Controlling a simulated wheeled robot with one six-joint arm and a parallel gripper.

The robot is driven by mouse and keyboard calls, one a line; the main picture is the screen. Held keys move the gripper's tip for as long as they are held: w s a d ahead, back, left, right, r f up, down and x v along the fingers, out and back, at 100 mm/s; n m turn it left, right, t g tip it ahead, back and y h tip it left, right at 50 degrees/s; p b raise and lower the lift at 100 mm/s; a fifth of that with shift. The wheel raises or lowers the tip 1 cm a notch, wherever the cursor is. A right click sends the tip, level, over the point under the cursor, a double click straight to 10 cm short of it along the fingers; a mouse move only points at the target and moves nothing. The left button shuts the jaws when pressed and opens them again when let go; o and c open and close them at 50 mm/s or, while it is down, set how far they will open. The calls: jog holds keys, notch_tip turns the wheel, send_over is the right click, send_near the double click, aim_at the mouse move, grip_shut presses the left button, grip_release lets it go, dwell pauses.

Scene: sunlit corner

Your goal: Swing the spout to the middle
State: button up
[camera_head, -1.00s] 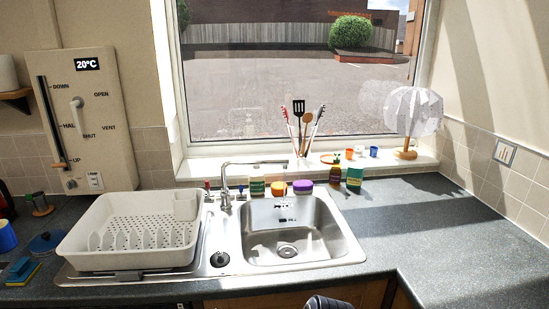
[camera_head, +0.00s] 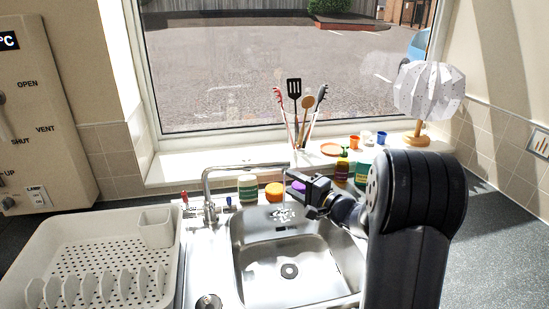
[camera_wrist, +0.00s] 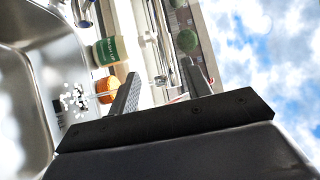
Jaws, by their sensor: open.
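The chrome spout (camera_head: 245,167) rises from the tap base (camera_head: 210,215) behind the sink's left side and reaches right. Its tip is above the rear of the sink bowl (camera_head: 290,255). My gripper (camera_head: 300,192) is open, close to the spout's tip at its right end. Whether they touch is unclear. In the wrist view, my open fingers (camera_wrist: 160,88) stand apart, and a chrome part of the tap (camera_wrist: 82,12) shows at the top left. I cannot tell whether the thin shiny shape between the fingers is the spout.
A white dish rack (camera_head: 95,265) stands left of the sink. Utensils (camera_head: 300,115) and a paper lamp (camera_head: 428,90) are on the sill. Right-hand counter is clear.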

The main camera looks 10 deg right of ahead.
aim_at(275, 167)
jog(key=shift+t, duration=0.4)
jog(key=p+x, duration=0.1)
jog(key=x, duration=0.2)
jog(key=d+p+x, duration=0.1)
jog(key=x, duration=0.3)
jog(key=w+p+x, duration=0.1)
jog(key=p+x, duration=0.1)
jog(key=x, duration=0.2)
jog(key=shift+d+r, duration=0.1)
jog(key=shift+d, duration=0.15)
grip_shut()
